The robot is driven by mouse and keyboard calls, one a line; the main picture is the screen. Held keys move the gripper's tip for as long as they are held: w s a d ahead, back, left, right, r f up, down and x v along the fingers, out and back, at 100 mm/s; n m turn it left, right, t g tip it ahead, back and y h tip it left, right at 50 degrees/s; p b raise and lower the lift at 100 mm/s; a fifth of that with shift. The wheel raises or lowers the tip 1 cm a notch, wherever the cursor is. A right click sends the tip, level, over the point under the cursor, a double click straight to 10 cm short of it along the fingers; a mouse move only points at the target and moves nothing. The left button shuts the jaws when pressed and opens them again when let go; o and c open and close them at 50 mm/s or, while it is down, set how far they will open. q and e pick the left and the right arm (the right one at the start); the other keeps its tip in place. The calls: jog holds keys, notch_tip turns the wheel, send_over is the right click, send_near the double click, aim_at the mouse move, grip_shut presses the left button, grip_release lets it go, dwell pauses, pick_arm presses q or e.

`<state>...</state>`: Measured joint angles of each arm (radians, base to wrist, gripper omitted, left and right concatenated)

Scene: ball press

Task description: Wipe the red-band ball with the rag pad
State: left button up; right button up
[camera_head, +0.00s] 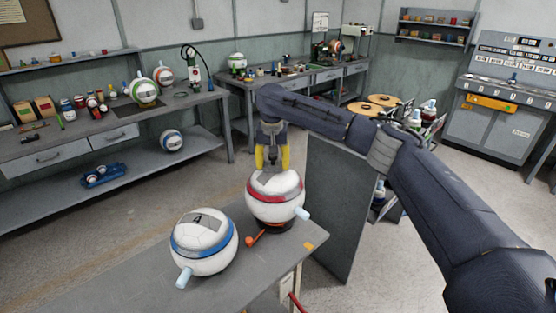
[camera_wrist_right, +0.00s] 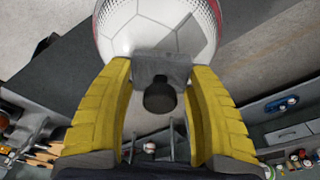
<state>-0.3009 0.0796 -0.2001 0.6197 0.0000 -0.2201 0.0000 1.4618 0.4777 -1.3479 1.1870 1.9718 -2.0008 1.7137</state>
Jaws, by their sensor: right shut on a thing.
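The red-band ball (camera_head: 275,202), white with a red stripe, sits in a dark and orange base on the near bench. Its white panels fill the top of the right wrist view (camera_wrist_right: 155,32). My right gripper (camera_head: 272,165) is just above the ball's top, fingers pointing down. Its yellow fingers are shut on the grey rag pad (camera_wrist_right: 162,70), which has a dark round knob. The pad's edge overlaps the ball in the wrist view; whether they touch, I cannot tell. My left gripper is out of view.
A blue-band ball (camera_head: 203,241) stands left of the red-band ball on the same bench (camera_head: 140,280). A small orange-red handle (camera_head: 254,239) lies between them. A dark upright panel (camera_head: 335,205) stands just right of the bench.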

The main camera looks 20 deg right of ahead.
jog(key=shift+s+a, duration=0.3)
jog(key=shift+a, duration=0.4)
jog(key=shift+s+a, duration=0.25)
jog(key=shift+a, duration=0.4)
jog(key=shift+d, duration=0.2)
jog(key=shift+w+d+f, duration=0.1)
jog(key=shift+w+d, duration=0.1)
jog(key=shift+d, duration=0.05)
jog(key=shift+w+d, duration=0.35)
jog(key=shift+d, duration=0.45)
jog(key=shift+w+d, duration=0.3)
jog(key=shift+d, duration=0.55)
jog(key=shift+w+d, duration=0.35)
jog(key=shift+d, duration=0.45)
jog(key=shift+w+d+r, duration=0.15)
jog(key=shift+r, duration=0.05)
notch_tip(320, 180, up, 8)
